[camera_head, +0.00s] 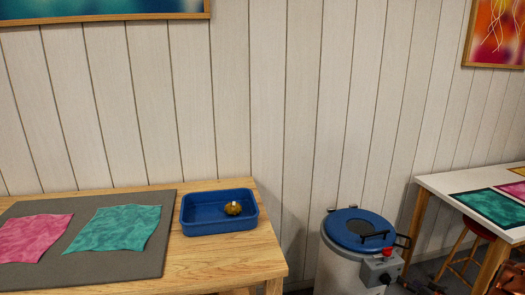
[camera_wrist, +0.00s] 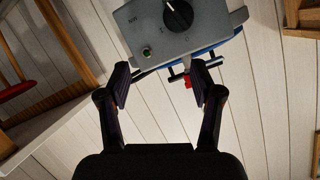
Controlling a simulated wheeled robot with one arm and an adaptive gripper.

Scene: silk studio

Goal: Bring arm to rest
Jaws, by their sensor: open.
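My gripper (camera_wrist: 164,84) is open and empty in the wrist view, its two dark fingers wide apart. Beyond the fingers in that view is the grey control box (camera_wrist: 172,28) of the steamer, with a black knob and a small green light. My arm and gripper do not show in the head view. There the steamer (camera_head: 352,245) stands on the floor with a blue lid and the grey box on its right side. I cannot tell how far the gripper is from the box.
A wooden table (camera_head: 215,262) at left holds a grey mat (camera_head: 90,272) with pink and teal cloths, and a blue tray (camera_head: 190,216) with a small brownish-yellow object (camera_head: 233,208). A white table (camera_head: 450,185) and red stool (camera_head: 478,230) stand at right. A panelled wall runs behind.

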